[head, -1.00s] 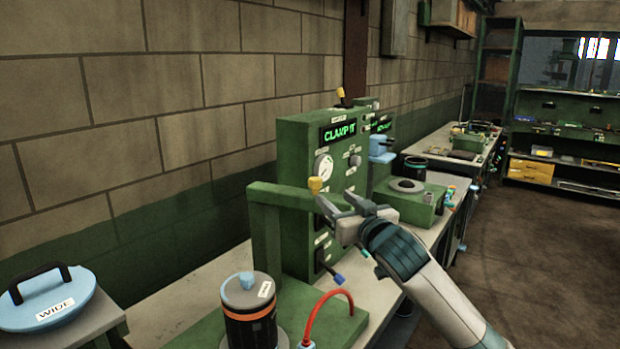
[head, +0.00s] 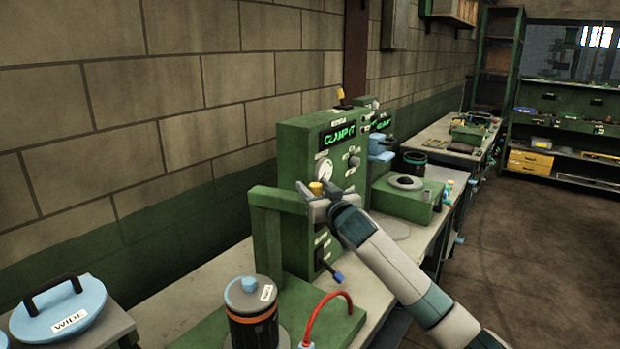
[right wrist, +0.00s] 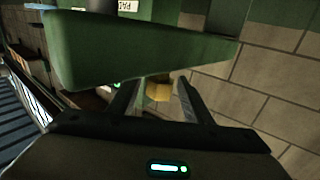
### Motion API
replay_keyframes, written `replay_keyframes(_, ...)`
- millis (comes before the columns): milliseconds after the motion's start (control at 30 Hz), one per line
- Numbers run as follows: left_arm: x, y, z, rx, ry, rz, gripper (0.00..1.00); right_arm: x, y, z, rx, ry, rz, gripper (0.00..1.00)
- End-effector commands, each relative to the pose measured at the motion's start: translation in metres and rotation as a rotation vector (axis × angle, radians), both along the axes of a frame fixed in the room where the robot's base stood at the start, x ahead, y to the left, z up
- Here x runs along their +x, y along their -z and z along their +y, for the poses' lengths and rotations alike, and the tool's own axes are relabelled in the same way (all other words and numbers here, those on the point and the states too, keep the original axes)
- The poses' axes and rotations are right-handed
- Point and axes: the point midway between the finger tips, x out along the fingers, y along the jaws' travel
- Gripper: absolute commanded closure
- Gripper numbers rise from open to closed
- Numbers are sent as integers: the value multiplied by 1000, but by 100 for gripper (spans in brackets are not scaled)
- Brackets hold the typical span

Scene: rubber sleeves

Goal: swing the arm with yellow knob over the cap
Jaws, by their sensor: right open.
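The green swing arm (head: 277,197) stands out from the top of a green post (head: 267,245) and points right, away from the canister. Its yellow knob (head: 316,188) is at the far end. My right gripper (head: 314,194) is open at the knob. In the right wrist view the yellow knob (right wrist: 159,90) shows between the open fingers (right wrist: 156,96), with the green arm (right wrist: 130,52) across the view. Whether the fingers touch it I cannot tell. The cap (head: 247,290), grey with a blue knob, sits on a dark canister (head: 253,325) with an orange band. My left gripper is not in view.
A green panel (head: 300,160) reading "CLAMP IT" stands behind the arm. A red hose (head: 325,300) curves beside the canister. A blue lid marked "WIDE" (head: 35,325) lies at the left. A green box (head: 405,200) stands to the right.

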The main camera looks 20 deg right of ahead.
Motion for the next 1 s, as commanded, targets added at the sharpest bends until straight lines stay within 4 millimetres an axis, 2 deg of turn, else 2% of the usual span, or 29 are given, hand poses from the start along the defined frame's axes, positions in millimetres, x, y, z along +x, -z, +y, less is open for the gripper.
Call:
replay_keyframes(100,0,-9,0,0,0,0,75,14,-3,1,1,2,1,55)
replay_keyframes(300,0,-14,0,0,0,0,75,27,-1,3,2,0,1,55)
replay_keyframes(733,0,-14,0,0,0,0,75,31,0,3,1,0,0,55)
replay_keyframes(900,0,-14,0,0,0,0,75,31,0,3,1,0,0,95)
replay_keyframes(933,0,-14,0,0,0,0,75,31,0,3,1,0,0,100)
replay_keyframes(1000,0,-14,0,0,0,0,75,31,0,3,1,0,0,100)
